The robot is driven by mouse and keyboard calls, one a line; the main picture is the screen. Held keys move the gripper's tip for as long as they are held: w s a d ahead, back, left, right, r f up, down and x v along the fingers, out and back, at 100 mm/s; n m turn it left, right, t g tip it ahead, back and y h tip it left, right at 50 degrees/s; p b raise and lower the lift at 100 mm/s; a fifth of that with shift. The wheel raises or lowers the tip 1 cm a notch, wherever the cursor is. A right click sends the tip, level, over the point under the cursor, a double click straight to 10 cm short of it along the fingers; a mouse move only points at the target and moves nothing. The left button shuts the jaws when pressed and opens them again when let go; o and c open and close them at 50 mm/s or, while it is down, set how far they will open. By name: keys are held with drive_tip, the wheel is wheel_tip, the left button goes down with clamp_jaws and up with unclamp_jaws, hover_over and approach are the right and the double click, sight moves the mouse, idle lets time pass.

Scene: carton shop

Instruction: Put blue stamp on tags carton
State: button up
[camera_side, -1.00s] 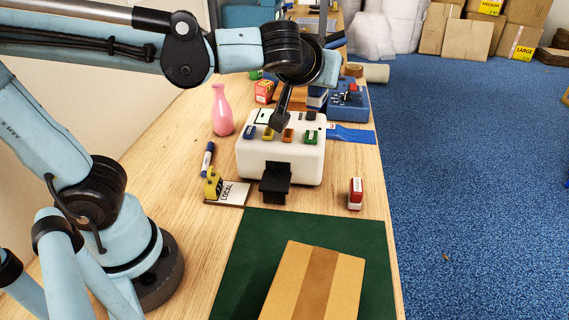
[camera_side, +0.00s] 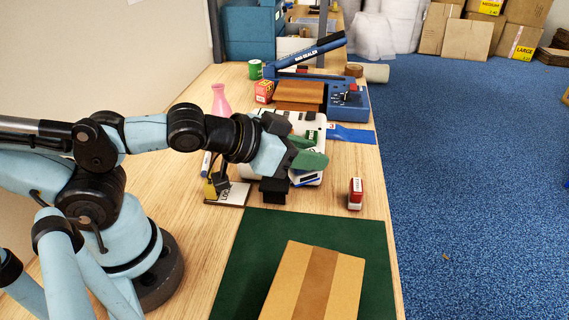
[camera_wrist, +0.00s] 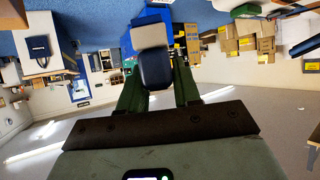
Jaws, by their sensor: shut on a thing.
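In the side view my gripper (camera_side: 308,152) is shut on the blue stamp (camera_side: 305,178), which shows as a blue and white block just below the fingers, in front of the white stamp rack (camera_side: 318,122). In the wrist view the blue stamp (camera_wrist: 155,70) sits between the dark green fingers of my gripper (camera_wrist: 158,82), with a pale block end beyond. A brown carton (camera_side: 345,278) with a darker tape strip lies on the green mat (camera_side: 227,285), nearer the camera and apart from the gripper. I see no tags label on its visible faces. The gripper hides most of the rack.
A red and white stamp (camera_side: 355,193) stands on the table right of the gripper. A black block (camera_side: 272,190) and a LOCAL card (camera_side: 233,193) lie left. A pink vase (camera_side: 220,99), a red box (camera_side: 263,92) and a blue bag sealer (camera_side: 347,103) stand farther back.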

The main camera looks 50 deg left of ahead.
drive_tip(key=s+d+m+g+h, duration=0.5)
drive_tip(key=s+d+m+h, duration=0.1)
drive_tip(key=d+m+h, duration=0.25)
wheel_tip(320, 180, up, 4)
drive_tip(key=m+g+h, duration=0.1)
drive_tip(key=m+g, duration=0.6)
hover_over(314, 297)
drive_tip(key=shift+f, duration=3.7)
drive_tip(key=o, duration=1.1)
drive_tip(key=shift+c, duration=0.2)
